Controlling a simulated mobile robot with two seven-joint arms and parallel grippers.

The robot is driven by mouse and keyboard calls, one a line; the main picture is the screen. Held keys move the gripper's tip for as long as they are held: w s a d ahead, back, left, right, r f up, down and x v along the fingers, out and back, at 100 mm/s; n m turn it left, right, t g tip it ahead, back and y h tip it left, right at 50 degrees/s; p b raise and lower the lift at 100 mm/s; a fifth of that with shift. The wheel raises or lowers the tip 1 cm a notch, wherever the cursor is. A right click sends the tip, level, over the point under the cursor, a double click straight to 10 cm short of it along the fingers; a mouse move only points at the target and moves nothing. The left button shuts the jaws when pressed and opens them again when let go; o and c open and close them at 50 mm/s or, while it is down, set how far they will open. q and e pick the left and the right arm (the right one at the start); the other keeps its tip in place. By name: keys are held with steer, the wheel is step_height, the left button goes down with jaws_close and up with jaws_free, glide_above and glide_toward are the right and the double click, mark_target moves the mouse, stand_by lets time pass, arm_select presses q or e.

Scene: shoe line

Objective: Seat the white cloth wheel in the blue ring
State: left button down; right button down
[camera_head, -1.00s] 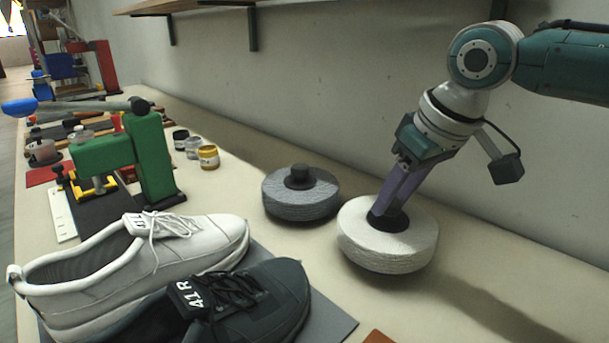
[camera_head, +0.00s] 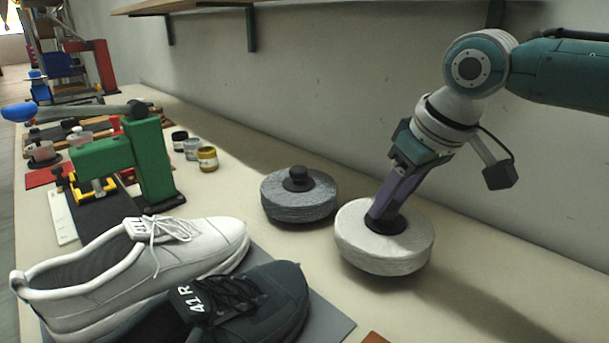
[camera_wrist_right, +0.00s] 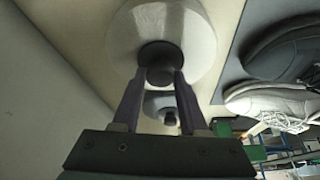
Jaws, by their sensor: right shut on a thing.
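The white cloth wheel (camera_head: 365,250) is a thick round disc with a black hub and knob. It is at the right of the bench in the head view and at the top of the right wrist view (camera_wrist_right: 198,38). My right gripper (camera_head: 383,213) is shut on its knob from above, with purple fingers; they also show in the right wrist view (camera_wrist_right: 160,78). A shadow lies under and right of the wheel; a gap to the bench cannot be told surely. No blue ring shows; whether the wheel hides it cannot be told. My left gripper is out of view.
A grey wheel (camera_head: 300,206) with a black knob stands just left of the white one. A white shoe (camera_head: 190,255) and a dark shoe (camera_head: 255,300) lie on a grey mat front left. A green press (camera_head: 152,160) and small jars (camera_head: 207,158) stand farther back. The wall is behind.

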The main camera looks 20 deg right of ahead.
mark_target(395, 229)
stand_by(0.4)
steer(key=shift+f+b, duration=0.3)
steer(key=shift+f, duration=0.3)
steer(key=c, duration=0.7)
jaws_free()
steer(key=p+v, duration=0.4)
steer(key=p, duration=0.2)
steer(key=shift+r, duration=0.15)
steer(key=p+v, duration=0.6)
steer(key=p, duration=0.3)
steer(key=shift+s+d+r+p, duration=0.1)
steer(key=shift+s+r+p, duration=0.1)
steer(key=shift+r+p, duration=0.1)
